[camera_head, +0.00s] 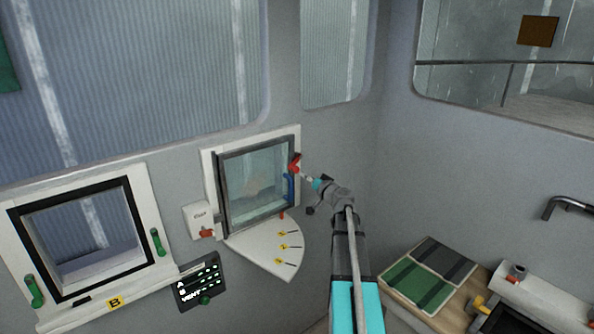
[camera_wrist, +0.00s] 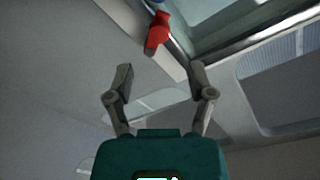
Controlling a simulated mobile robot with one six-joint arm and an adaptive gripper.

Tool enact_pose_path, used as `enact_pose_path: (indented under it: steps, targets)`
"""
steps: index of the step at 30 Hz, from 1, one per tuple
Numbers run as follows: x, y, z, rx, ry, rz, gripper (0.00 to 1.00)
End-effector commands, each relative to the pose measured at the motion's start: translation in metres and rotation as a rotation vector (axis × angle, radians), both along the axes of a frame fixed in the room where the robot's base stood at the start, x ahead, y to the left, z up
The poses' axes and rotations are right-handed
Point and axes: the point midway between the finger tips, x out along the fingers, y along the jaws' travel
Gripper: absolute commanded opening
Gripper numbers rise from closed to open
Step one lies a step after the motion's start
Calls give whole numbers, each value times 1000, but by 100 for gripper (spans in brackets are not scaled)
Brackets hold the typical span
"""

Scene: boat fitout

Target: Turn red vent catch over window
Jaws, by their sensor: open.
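The red vent catch (camera_head: 295,163) sits on the upper right of the small vent window's (camera_head: 252,185) frame in the head view. In the wrist view the red catch (camera_wrist: 157,33) is a tilted red lever ahead of the fingers, near the top of the picture. My gripper (camera_wrist: 160,80) is open and empty, its two fingers apart, with a visible gap between the fingertips and the catch. In the head view my gripper (camera_head: 309,177) is just right of and below the catch and looks small. Whether it touches the catch cannot be told there.
A blue handle (camera_head: 289,187) is below the catch on the same frame. A white numbered quadrant plate (camera_head: 270,245) juts out under the window. A white box (camera_head: 199,219) with a red switch is to the left. A second window (camera_head: 85,240) with green catches is further left.

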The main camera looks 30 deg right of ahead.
Motion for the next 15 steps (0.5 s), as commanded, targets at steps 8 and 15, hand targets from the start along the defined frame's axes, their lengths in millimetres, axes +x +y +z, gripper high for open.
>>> enact_pose_path:
  steps: [8,15]
  targets:
    - [46,-2,0,0,0,0,70]
    - [71,-2,0,0,0,0,70]
